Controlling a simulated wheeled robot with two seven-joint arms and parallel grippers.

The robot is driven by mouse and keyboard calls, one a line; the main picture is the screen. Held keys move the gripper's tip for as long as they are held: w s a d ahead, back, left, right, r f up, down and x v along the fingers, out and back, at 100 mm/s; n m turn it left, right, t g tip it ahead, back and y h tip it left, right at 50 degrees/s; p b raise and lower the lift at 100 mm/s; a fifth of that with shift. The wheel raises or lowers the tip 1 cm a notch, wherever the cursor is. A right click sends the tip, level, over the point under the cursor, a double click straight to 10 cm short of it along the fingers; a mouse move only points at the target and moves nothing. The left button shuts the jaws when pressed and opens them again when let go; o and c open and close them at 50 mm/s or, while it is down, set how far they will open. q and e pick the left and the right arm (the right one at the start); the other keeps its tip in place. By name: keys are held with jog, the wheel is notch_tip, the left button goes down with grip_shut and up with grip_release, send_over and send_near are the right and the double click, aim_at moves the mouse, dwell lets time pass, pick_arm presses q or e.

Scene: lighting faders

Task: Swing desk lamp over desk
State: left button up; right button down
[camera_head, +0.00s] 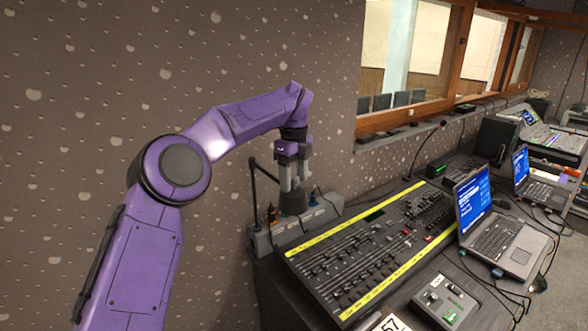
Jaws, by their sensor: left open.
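The desk lamp (254,191) has a thin black upright post at the left end of the desk, close to the wall. A thin black arm slants from its top toward my gripper. A dark cone-like piece (293,203), which looks like the lamp's shade, is directly below my fingers. My left gripper (292,184) points down with its grey fingers apart, just above or around the top of this piece. I cannot tell whether they touch it. My right gripper is out of view.
A grey box with connectors (300,227) runs behind the fader console (350,262) with yellow strips. A small control box (444,301) and an open laptop (511,238) stand to the right. The speckled wall (90,85) is close behind my arm.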

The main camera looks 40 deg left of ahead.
pick_arm(q)
notch_tip(320, 180, up, 10)
jog(key=p, duration=0.3)
